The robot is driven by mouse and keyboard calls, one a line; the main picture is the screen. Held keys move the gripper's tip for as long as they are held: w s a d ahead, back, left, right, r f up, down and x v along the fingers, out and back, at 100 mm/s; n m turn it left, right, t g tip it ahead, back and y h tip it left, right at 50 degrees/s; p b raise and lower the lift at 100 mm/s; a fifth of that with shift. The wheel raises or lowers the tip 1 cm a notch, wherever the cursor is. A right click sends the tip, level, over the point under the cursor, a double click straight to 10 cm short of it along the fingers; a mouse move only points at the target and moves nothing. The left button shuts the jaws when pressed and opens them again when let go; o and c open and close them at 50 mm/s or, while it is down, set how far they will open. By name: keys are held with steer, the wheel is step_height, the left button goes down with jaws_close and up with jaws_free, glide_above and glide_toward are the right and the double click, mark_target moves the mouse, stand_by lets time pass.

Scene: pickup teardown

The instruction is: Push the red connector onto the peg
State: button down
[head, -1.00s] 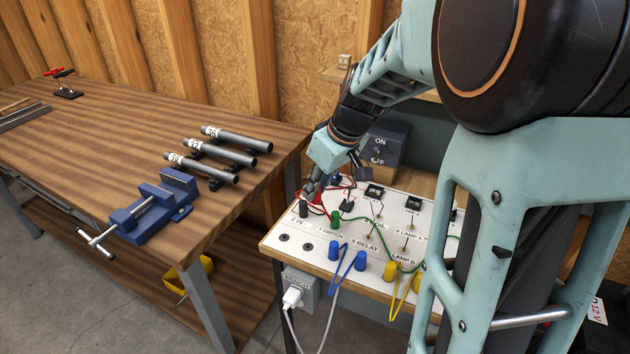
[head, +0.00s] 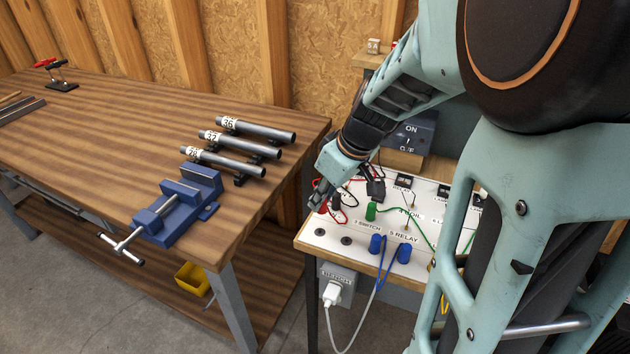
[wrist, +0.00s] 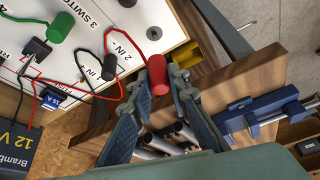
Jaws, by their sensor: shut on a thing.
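My gripper (wrist: 165,78) is shut on the red connector (wrist: 157,70), a short red cylinder with a red wire running off to the left. In the head view my gripper (head: 318,203) is at the left back edge of the white test panel (head: 310,243), with a little of the red connector showing at its tip. In the wrist view the connector overlaps the panel's edge; I cannot tell its height. Two dark round pegs or sockets (head: 319,232) are bare near the panel's front. No peg shows under the red connector.
A green connector (head: 371,211) and blue ones (head: 376,244) stand on the panel with looping wires. A black 12 V box (wrist: 18,140) is beside it. The wooden bench (head: 120,130) at left holds a blue vise (head: 175,210) and several pipes (head: 240,147).

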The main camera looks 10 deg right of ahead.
mark_target(324, 210)
steer(key=shift+a+f, duration=0.15)
steer(key=shift+f, duration=0.1)
steer(key=shift+f+b, duration=1.55)
steer(key=shift+f, duration=0.8)
steer(key=shift+f+b, duration=0.9)
steer(key=shift+b, duration=0.05)
steer(key=c, duration=1.8)
jaws_free()
steer(key=shift+o, duration=0.2)
steer(key=shift+r, duration=0.15)
